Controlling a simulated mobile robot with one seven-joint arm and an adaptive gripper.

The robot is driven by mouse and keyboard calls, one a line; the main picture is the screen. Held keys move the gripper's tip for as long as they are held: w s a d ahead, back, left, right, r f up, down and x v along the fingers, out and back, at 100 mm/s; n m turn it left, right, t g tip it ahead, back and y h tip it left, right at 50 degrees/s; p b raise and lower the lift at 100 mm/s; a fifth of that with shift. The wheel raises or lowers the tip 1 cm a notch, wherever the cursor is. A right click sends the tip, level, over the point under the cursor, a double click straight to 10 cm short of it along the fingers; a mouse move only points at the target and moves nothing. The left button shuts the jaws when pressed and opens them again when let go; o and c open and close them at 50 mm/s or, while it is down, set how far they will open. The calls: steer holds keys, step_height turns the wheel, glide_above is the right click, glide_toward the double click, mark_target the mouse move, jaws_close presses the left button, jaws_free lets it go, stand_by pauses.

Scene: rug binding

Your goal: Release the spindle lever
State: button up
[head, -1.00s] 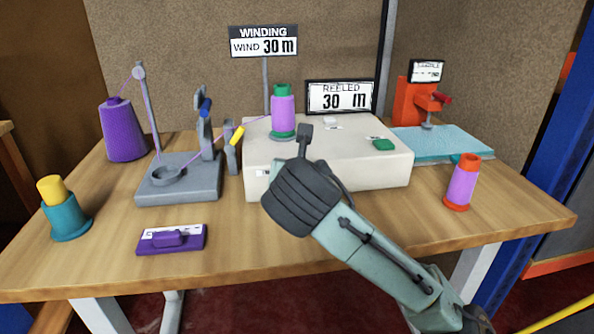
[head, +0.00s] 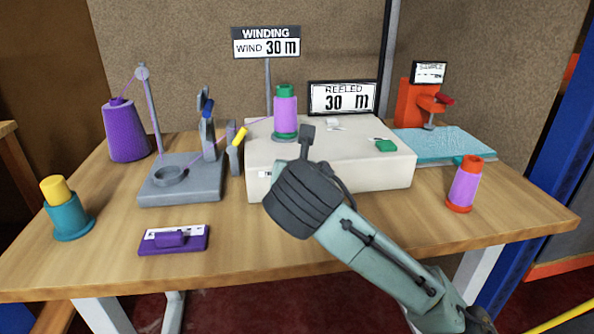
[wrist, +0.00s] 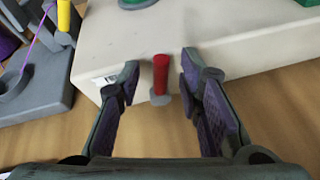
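A red lever (wrist: 161,72) on a grey mount (wrist: 160,98) stands at the front face of the cream winder box (head: 352,158). I take it to be the spindle lever; in the head view it is hidden behind my arm. In the wrist view my gripper (wrist: 160,80) is open, one finger to each side of the lever, with gaps showing on both sides. On top of the box, a spool with lilac thread and green ends (head: 285,112) stands upright. A lilac thread runs to it from the left.
Left are a purple cone (head: 125,132), a grey thread stand (head: 200,190), a teal-and-yellow piece (head: 68,217) and a purple block (head: 173,239). Right are an orange clamp stand (head: 412,103), a teal pad (head: 455,143) and an orange-ended lilac spool (head: 465,185). The "REELED" display (head: 342,97) reads 30 m.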

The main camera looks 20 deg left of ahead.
steer(key=v, duration=0.7)
steer(key=shift+s+r, duration=0.1)
steer(key=shift+s, duration=0.05)
